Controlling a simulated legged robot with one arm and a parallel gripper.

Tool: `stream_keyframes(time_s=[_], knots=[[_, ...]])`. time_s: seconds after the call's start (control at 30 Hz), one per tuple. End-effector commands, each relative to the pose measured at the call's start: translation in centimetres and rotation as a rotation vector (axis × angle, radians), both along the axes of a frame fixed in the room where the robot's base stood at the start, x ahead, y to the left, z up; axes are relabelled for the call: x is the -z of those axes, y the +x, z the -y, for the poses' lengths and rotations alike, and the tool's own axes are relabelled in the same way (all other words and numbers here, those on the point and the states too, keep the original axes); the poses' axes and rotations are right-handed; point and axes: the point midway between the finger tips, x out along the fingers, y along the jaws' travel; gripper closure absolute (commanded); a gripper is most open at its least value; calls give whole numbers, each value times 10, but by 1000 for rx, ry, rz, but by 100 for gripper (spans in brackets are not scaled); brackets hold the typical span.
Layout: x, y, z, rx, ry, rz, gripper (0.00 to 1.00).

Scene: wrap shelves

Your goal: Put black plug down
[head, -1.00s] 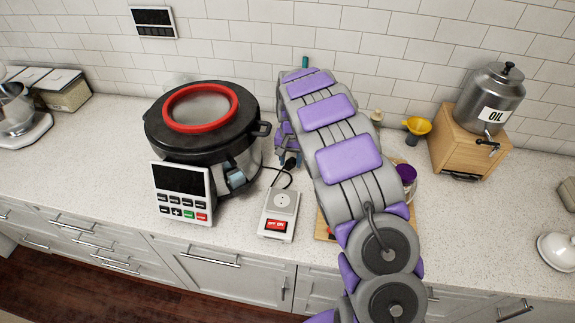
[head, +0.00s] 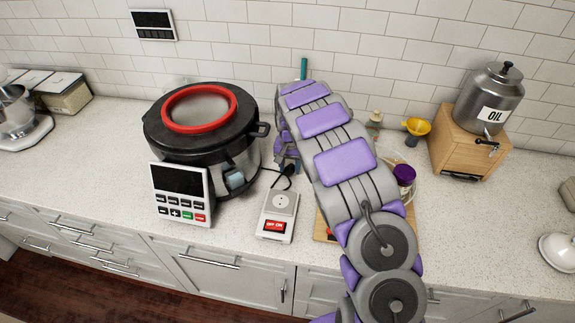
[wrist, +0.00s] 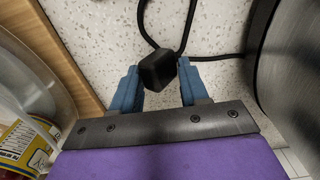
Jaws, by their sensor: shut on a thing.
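The black plug (head: 289,169) shows in the head view just above the white socket box (head: 280,204), with its black cord curling beside it. In the wrist view the black plug (wrist: 158,71) sits between the blue fingertips of my gripper (wrist: 158,66), and the cord runs off to the upper right. My gripper (head: 286,160) is shut on the plug, over the counter behind the socket box. My arm partly hides the gripper in the head view. I cannot tell whether the plug touches the counter.
A large pressure cooker (head: 202,125) with a red ring stands close on the left. An oil dispenser (head: 492,98) stands at the far right.

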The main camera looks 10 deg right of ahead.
Motion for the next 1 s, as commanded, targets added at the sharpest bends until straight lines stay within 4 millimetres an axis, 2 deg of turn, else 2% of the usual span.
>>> stream_keyframes(time_s=[0.03,0.3,0.33,0.57,0.8,1.0], knots=[[1,3,6,3,-7,9,100],[7,2,6,3,-6,5,100],[8,1,5,3,-6,4,53],[8,0,0,1,-8,1,31],[7,-2,-7,-1,-13,0,31],[0,-2,-6,-1,-12,3,31]])
